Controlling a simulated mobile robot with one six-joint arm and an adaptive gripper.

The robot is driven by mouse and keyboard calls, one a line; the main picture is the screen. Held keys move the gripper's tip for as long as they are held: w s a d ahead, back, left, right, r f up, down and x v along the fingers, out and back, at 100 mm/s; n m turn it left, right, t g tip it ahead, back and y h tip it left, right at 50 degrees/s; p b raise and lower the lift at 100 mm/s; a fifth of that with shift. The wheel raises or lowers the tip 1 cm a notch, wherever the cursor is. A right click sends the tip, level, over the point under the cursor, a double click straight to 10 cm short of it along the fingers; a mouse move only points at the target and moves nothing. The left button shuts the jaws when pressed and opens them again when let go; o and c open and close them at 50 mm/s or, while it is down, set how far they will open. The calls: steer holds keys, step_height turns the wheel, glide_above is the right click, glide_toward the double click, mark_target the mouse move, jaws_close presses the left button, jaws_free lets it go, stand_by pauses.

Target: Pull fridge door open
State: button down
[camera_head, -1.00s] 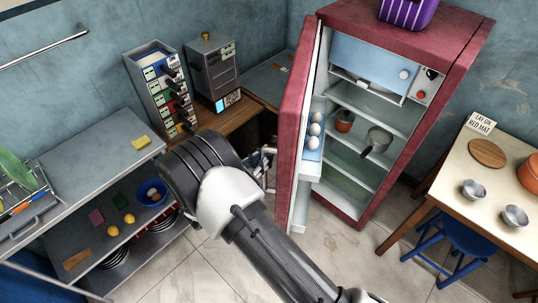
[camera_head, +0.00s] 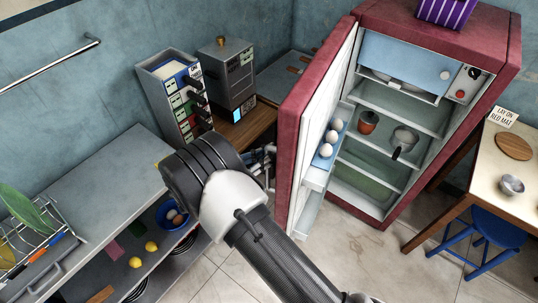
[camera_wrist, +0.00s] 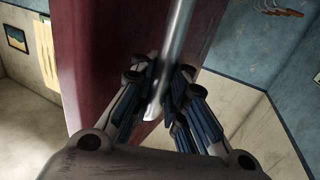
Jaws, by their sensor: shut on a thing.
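The red fridge (camera_head: 446,32) stands at the back right with its door (camera_head: 318,108) swung wide open to the left. Its shelves are in plain view, with eggs in the door rack. In the wrist view, my gripper (camera_wrist: 160,92) is shut on the metal door handle (camera_wrist: 178,40), a bar running down the outer face of the red door (camera_wrist: 95,65). In the head view, my gripper (camera_head: 266,160) is partly hidden behind my arm, at the left side of the door.
A grey counter (camera_head: 95,190) with a lower shelf is at the left. A table (camera_head: 480,165) and blue stool (camera_head: 490,240) are at the right. Tiled floor (camera_head: 400,275) is clear in front.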

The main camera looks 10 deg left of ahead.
steer(key=shift+s+a+f, duration=0.1)
steer(key=shift+a+f, duration=0.05)
steer(key=shift+f, duration=0.05)
steer(key=c, duration=2)
jaws_free()
steer(key=shift+c, duration=0.2)
steer(key=shift+o, duration=1.3)
steer(key=shift+s+a+r, duration=0.1)
steer(key=shift+o, duration=1)
steer(key=shift+r, duration=0.1)
steer(key=v, duration=1.1)
steer(key=shift+s+a, duration=0.15)
steer(key=shift+a, duration=0.25)
